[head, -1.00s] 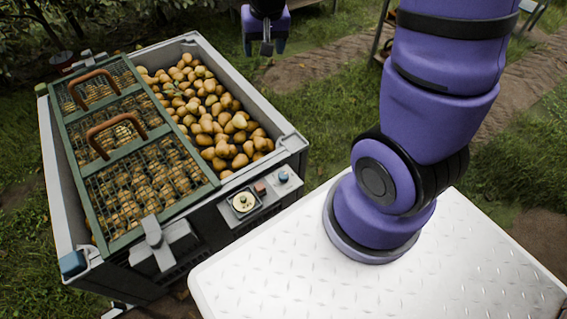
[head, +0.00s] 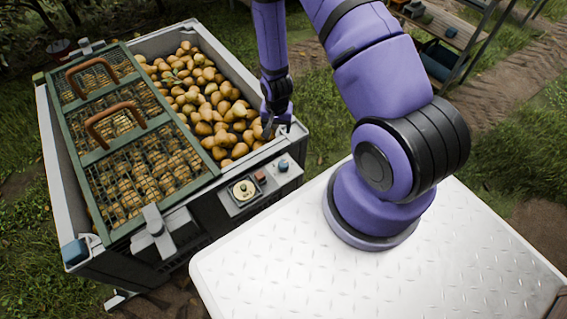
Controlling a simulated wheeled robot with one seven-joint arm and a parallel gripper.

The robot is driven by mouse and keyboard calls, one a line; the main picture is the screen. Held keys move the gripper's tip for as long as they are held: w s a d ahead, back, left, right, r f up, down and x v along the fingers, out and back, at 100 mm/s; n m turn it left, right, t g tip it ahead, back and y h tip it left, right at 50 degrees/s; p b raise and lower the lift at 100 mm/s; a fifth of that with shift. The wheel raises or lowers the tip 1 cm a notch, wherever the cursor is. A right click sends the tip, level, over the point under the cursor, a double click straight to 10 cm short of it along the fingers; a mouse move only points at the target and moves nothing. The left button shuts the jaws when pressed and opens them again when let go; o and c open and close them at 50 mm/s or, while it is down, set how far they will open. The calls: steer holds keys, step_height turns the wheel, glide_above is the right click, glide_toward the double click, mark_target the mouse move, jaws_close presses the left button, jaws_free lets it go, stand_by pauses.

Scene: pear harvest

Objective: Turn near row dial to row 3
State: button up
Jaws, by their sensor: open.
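The round cream dial (head: 243,189) sits on the small control panel (head: 263,193) on the near side of the pear bin. It has a greenish centre knob; its markings are too small to read, so I cannot tell which row it points to. My gripper (head: 268,132) points down over the bin's right rim, near its near right corner. It is above and to the right of the dial in the picture, apart from it. It is open and looks empty; its fingertips are small and partly blurred against the pears.
The grey bin (head: 232,67) holds loose pears (head: 205,105). A green mesh lid (head: 130,222) with brown handles covers its left part. A red button (head: 260,176) and a blue knob (head: 283,166) sit beside the dial. A wooden bench (head: 448,30) stands at the back right.

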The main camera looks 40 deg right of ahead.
glide_above(283, 163)
step_height(283, 163, down, 7)
steer(key=shift+m+g, duration=0.3)
steer(key=shift+m, duration=0.1)
step_height(283, 163, down, 11)
steer(key=c, duration=0.9)
